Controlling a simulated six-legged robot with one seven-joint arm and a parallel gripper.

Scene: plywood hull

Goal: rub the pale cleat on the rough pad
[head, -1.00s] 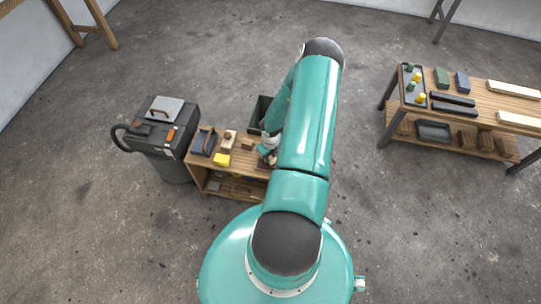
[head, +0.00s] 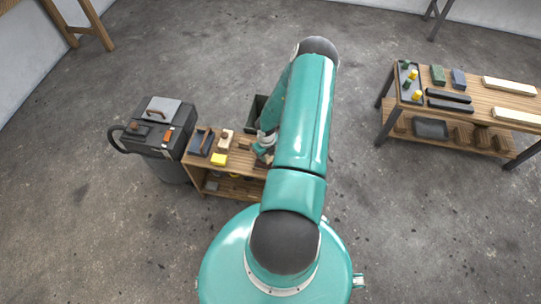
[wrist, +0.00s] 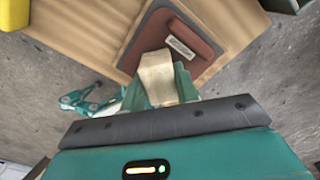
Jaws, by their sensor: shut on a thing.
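In the wrist view the pale cleat (wrist: 156,75) is a light wooden piece held between the teal fingers of my gripper (wrist: 163,87). The gripper is shut on it. The cleat's far end overlaps the near edge of the rough pad (wrist: 168,36), a reddish-brown pad with a small label and a dark border. Whether the cleat touches the pad or hovers just above it, I cannot tell. In the head view my gripper (head: 262,152) is at the right part of the low wooden bench (head: 228,177), and my arm hides much of that end, including the pad.
A yellow block (head: 219,160) and a blue-grey block with a handle (head: 200,142) lie on the bench's left part. A dark bin (head: 257,110) stands behind it. A grey machine (head: 150,140) is at left. A longer bench (head: 470,95) stands far right.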

